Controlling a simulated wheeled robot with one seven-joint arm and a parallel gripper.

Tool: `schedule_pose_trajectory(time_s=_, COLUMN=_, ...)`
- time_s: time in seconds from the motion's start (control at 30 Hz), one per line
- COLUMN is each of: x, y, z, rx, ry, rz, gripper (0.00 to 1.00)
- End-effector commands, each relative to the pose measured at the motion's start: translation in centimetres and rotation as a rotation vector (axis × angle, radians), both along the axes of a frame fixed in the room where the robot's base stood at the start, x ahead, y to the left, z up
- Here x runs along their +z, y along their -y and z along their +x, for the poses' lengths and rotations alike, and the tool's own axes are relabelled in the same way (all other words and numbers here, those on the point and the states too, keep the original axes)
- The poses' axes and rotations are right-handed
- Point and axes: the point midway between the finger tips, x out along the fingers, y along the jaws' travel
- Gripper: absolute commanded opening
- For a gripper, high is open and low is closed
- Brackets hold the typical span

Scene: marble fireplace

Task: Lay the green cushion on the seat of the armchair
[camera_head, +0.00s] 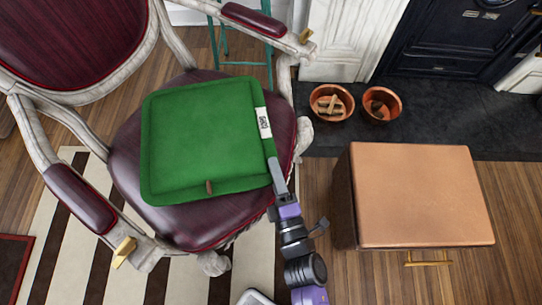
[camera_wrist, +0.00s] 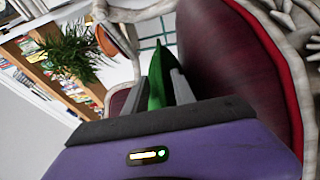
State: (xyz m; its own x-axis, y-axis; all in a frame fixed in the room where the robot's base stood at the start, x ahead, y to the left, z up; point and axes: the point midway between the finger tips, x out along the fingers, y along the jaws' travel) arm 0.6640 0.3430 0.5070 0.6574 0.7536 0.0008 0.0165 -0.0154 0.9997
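The green cushion (camera_head: 203,140) is over the seat (camera_head: 213,228) of the dark red armchair in the head view. It looks roughly flat, and whether it touches the seat cannot be told. My gripper (camera_head: 275,172) is at the cushion's right edge, below a white label. In the wrist view, the cushion (camera_wrist: 157,82) shows edge-on between the fingers of my gripper (camera_wrist: 158,98), which is shut on it. The armchair's dark red back (camera_head: 75,40) rises at the upper left. The cushion hides much of the seat.
The chair's arms, with padded tops (camera_head: 80,199) and (camera_head: 254,20), flank the seat. A copper-topped cabinet (camera_head: 421,195) stands to the right. Two terracotta pots (camera_head: 331,102) (camera_head: 381,104) are by the fireplace. A leafy plant (camera_wrist: 65,52) shows in the wrist view.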

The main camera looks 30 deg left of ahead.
Motion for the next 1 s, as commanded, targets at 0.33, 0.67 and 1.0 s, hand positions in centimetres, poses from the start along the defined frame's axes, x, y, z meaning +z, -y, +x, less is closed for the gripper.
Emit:
schedule_pose_trajectory(time_s=0.33, x=0.1, y=5.0, z=-4.3, rx=-0.001, ry=-0.001, rz=-0.001, gripper=0.31)
schedule_pose_trajectory(time_s=0.67, x=0.0, y=6.2, z=-5.4, rx=0.0, ry=0.001, rz=0.0, gripper=0.31)
schedule_pose_trajectory(time_s=1.0, x=0.8, y=11.0, z=-6.3, rx=-0.11, ry=-0.133, rz=0.099, gripper=0.31)
